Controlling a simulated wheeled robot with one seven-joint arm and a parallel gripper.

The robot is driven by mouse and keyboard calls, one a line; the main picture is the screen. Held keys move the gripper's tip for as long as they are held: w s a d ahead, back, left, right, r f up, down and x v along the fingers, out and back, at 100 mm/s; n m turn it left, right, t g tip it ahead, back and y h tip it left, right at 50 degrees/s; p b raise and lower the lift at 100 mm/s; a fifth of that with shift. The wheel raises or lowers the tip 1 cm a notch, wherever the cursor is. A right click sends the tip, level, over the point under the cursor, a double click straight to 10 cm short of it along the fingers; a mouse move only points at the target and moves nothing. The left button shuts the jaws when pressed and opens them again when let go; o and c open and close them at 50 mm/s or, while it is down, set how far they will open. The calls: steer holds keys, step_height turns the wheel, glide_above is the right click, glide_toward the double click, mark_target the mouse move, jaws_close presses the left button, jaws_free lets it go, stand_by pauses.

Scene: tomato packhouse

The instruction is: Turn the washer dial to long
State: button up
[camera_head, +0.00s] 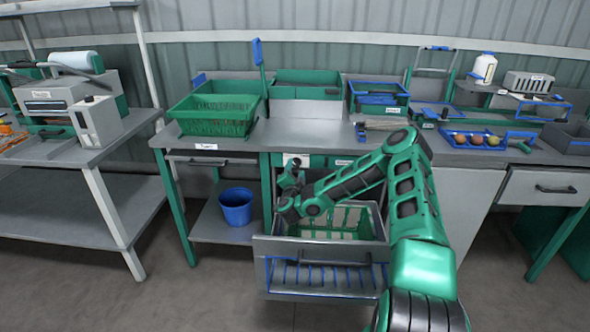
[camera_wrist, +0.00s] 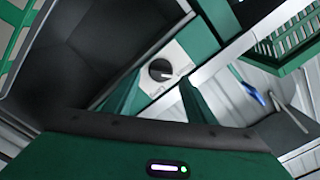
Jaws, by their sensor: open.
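The washer dial (camera_wrist: 160,70) is a round black knob on a white plate, with a pale pointer line that points toward the right in the wrist view. No setting words are readable. In the head view, the dial's white plate (camera_head: 296,158) shows on the washer front (camera_head: 318,161), and my gripper hides part of it. My gripper (camera_head: 291,172) is close in front of this plate. In the wrist view, my gripper's two green fingers (camera_wrist: 160,86) are spread apart, with the dial in the gap beyond them. I see no contact with the dial.
Below the dial, a grey drawer (camera_head: 318,246) stands open with a green basket in it, under my arm. A blue bucket (camera_head: 236,207) is on the lower shelf at left. Green crates (camera_head: 215,128) stand on the counter above. A blue rack (camera_head: 490,136) holds several fruits.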

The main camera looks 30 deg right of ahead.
mark_target(296, 163)
steer(key=shift+x, duration=1.45)
steer(key=shift+c, duration=0.3)
steer(key=c, duration=0.9)
